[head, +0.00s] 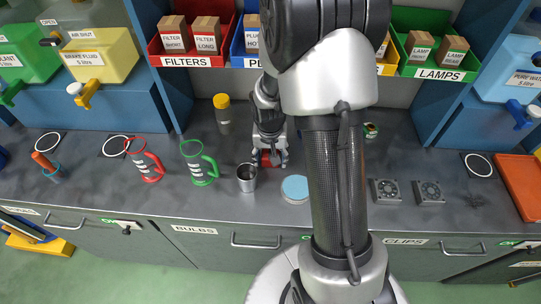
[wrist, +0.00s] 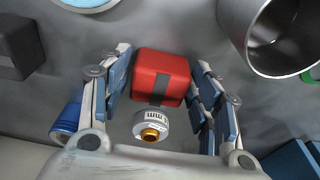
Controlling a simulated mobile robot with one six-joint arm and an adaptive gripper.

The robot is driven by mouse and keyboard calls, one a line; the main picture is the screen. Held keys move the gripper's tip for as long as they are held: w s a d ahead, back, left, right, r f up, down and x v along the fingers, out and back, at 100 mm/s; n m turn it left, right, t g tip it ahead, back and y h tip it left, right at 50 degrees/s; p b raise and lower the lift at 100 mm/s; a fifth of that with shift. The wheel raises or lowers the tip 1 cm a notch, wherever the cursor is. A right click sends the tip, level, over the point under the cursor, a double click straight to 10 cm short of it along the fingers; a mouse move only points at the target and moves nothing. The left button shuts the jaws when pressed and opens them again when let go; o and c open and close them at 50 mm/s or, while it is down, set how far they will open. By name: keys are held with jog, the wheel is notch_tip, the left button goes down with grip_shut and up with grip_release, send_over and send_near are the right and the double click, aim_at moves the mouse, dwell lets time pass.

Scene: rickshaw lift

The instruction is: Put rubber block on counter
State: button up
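A red block with a dark grey stripe (wrist: 161,76), which looks like the rubber block, is between the two fingers of my gripper (wrist: 161,82) in the wrist view. The fingertips are close against its left and right sides, and I cannot tell whether they press on it. In the head view my gripper (head: 270,152) points down at the counter (head: 230,205), with part of the red block (head: 272,159) showing between the fingers. The block is at or very near the counter surface; its underside is hidden.
A metal cup (head: 246,178) stands just left of my gripper. A round blue-topped tin (head: 295,189) lies to its right. A yellow-lidded jar (head: 222,113) stands behind. Green (head: 199,164) and red (head: 146,160) jugs are further left. Two grey fans (head: 407,192) lie right.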

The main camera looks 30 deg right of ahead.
jog(key=shift+o, duration=0.5)
jog(key=shift+r, duration=0.1)
jog(key=shift+r+p, duration=0.3)
jog(key=s+a+r+n+t+p, duration=0.1)
jog(key=s+a+r, duration=0.15)
jog(key=r, duration=0.55)
jog(key=s+a+r+n+p, duration=0.1)
jog(key=s+a+r, duration=0.15)
jog(key=r, duration=0.45)
jog(key=s+a+r+n+t+p, duration=0.1)
jog(key=s+a+r, duration=0.15)
jog(key=r, duration=0.55)
jog(key=s+a+r+n, duration=0.2)
jog(key=s, duration=0.4)
jog(key=s+a+r+n+t+y, duration=0.1)
jog(key=s+a+r, duration=0.1)
jog(key=s, duration=0.4)
jog(key=shift+s+a+r+n, duration=0.15)
jog(key=shift+a+r+n, duration=0.25)
jog(key=shift+a, duration=0.1)
